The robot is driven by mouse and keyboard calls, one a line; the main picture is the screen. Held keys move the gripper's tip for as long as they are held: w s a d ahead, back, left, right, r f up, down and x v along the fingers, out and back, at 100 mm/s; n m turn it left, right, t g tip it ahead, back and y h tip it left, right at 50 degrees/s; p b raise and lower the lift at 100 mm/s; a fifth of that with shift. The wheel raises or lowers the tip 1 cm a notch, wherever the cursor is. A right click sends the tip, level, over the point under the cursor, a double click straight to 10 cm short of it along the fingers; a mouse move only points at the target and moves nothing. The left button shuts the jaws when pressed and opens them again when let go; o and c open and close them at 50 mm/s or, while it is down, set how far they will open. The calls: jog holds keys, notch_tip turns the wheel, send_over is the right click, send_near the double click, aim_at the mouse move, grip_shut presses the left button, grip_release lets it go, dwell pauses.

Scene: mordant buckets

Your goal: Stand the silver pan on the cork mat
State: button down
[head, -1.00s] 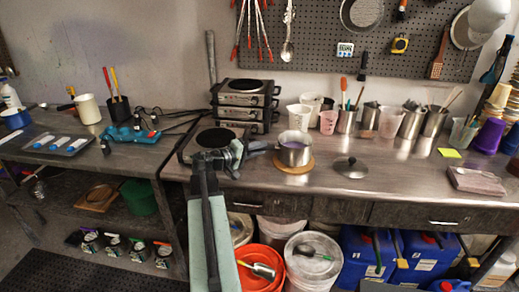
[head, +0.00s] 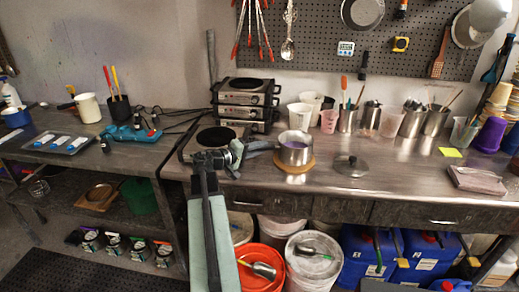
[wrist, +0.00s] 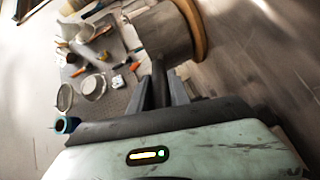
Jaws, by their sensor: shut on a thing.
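The silver pan (head: 295,153) holds something purple and is over the round cork mat (head: 309,166) on the steel counter. It looks upright, with its base at the mat and the mat's rim showing around it. In the wrist view the pan (wrist: 160,35) also lies against the cork mat (wrist: 195,25), with no clear gap. My gripper (head: 238,151) is to the left of the pan, shut on its handle. The wrist view shows the handle (wrist: 159,82) between the fingers of my gripper (wrist: 162,92). The far underside of the pan is hidden.
A glass lid (head: 350,166) with a dark knob lies to the right of the mat. A hot plate (head: 215,137) and a stack of burners (head: 245,102) stand at the left. Cups and steel pots (head: 412,124) line the back. The counter front is clear.

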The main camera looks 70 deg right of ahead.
jog(key=shift+f, duration=0.15)
jog(key=c, duration=1.1)
grip_release()
jog(key=shift+c, duration=0.2)
jog(key=shift+a, duration=0.1)
jog(key=v, duration=0.7)
jog(key=shift+w+a+p, duration=0.25)
jog(key=shift+a+p, duration=0.05)
